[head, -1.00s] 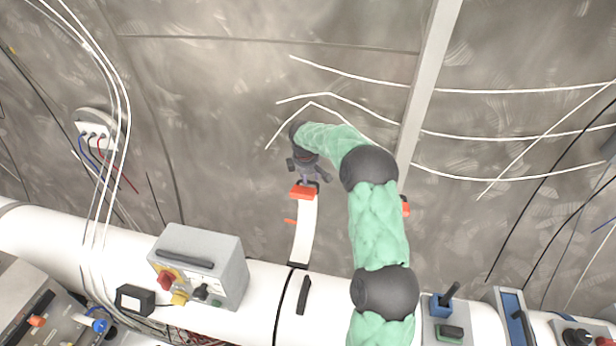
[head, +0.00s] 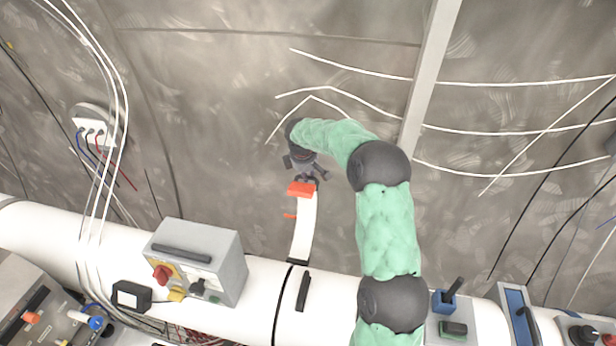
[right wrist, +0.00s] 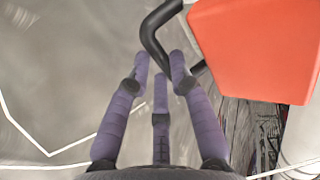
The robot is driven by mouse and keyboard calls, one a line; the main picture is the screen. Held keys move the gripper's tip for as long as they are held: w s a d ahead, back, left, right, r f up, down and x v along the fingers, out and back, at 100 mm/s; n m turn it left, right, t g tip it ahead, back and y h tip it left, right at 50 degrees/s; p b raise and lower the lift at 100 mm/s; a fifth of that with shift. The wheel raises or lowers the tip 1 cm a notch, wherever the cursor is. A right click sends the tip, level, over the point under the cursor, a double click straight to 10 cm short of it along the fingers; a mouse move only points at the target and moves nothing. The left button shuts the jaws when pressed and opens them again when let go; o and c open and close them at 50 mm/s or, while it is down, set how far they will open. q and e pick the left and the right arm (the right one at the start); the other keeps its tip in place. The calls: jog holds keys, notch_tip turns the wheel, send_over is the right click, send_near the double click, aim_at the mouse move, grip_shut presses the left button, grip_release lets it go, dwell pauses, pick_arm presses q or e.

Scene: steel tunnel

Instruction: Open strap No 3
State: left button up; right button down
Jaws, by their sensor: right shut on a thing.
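A white strap (head: 303,230) stands up from the white pipe, and its upper end carries an orange block (head: 300,189). No number can be read on it. My right gripper (head: 307,178) is at the top of this block. In the right wrist view the orange block (right wrist: 262,45) is large at the upper right, with a bent black handle (right wrist: 152,38) beside it. The fingers of my right gripper (right wrist: 161,72) are closed around the black handle. My left gripper is not in view.
The white pipe (head: 255,285) runs across the lower part. Thin white cables (head: 345,75) cross the steel wall behind.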

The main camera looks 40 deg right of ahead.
aim_at(302, 190)
jog(key=shift+t+h, duration=0.7)
jog(key=s+a+b, duration=0.1)
jog(key=b, duration=0.1)
jog(key=s+a+r+b, duration=0.1)
jog(key=a+b, duration=0.1)
jog(key=s+a+r+b, duration=0.1)
jog(key=a+b, duration=0.1)
jog(key=shift+s+r+b, duration=0.15)
jog(key=shift+s+b, duration=0.2)
jog(key=s+a, duration=0.1)
jog(key=s+a+r+b, duration=0.1)
jog(key=a, duration=0.1)
jog(key=shift+s+r, duration=0.15)
jog(key=shift+s, duration=0.2)
jog(key=c, duration=1.1)
grip_release()
jog(key=v, duration=1.1)
jog(key=shift+a+r, duration=0.2)
jog(key=shift+r, duration=0.2)
